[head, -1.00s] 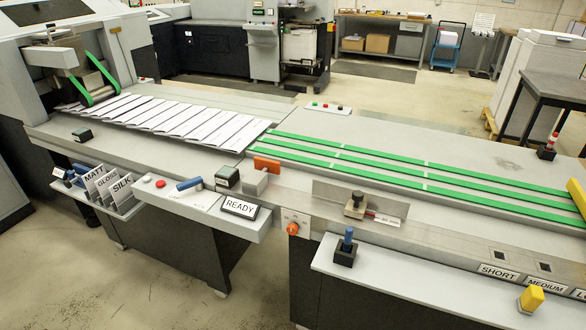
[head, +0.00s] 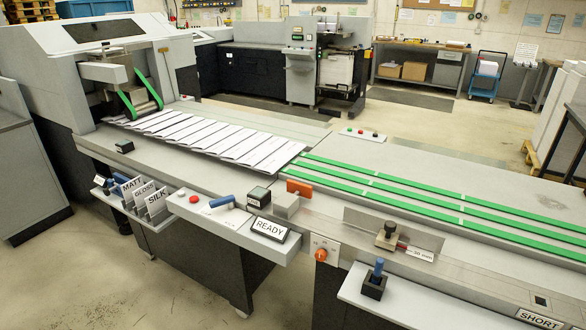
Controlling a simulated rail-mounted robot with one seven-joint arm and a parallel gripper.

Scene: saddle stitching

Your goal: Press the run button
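A front control shelf (head: 232,231) on the stitching line carries a white button (head: 181,191), a red button (head: 194,199), a blue-handled lever (head: 221,201) and a sign reading READY (head: 269,229). I cannot read a label marking which button is run. My gripper is not in view.
Overlapping printed sheets (head: 215,138) lie on the conveyor left of the green belts (head: 430,193). MATT, GLOSS and SILK cards (head: 157,200) stand at left.

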